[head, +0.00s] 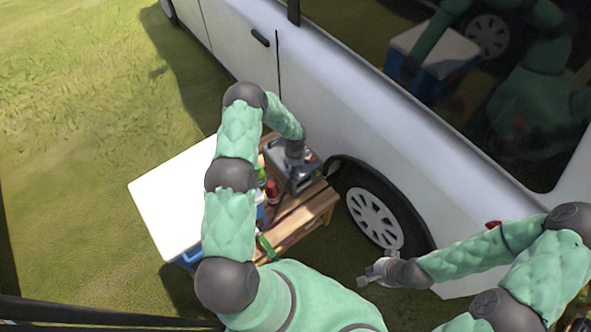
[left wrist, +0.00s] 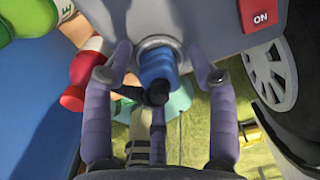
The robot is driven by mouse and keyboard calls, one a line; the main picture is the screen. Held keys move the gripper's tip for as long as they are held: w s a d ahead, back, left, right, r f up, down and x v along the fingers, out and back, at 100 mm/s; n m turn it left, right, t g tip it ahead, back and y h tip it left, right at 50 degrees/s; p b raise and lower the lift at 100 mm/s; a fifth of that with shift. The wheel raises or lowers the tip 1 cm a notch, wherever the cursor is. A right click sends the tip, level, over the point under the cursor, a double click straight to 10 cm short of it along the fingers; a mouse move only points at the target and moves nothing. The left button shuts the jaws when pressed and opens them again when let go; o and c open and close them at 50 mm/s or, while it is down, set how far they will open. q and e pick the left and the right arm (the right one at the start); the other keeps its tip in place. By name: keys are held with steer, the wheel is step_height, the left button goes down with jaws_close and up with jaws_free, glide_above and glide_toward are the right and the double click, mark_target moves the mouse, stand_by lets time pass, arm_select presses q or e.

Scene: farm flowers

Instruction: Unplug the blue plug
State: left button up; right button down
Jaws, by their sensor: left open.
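The blue plug (left wrist: 157,66) sits in a round metal socket on the grey box (left wrist: 205,22), with a dark cable end below it. My left gripper (left wrist: 160,52) is open, with one finger on each side of the plug and visible gaps between. In the head view my left arm reaches over to the grey box (head: 292,180) on a wooden bench; the plug is hidden there. My right gripper (head: 376,273) hangs near the car's wheel, away from the box; its jaw opening is too small to make out.
A red ON switch (left wrist: 261,17) is on the box. Red and green bottles (head: 272,192) stand beside it on the wooden bench (head: 310,212). A blue cooler with a white lid (head: 175,195) is at left. The white car (head: 350,110) and its wheel (head: 374,217) are close on the right.

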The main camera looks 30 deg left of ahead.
stand_by(0.7)
arm_select(q)
jaws_close()
steer(key=shift+r, duration=0.1)
steer(key=shift+r+p, duration=1.7)
steer(key=shift+r, duration=1.2)
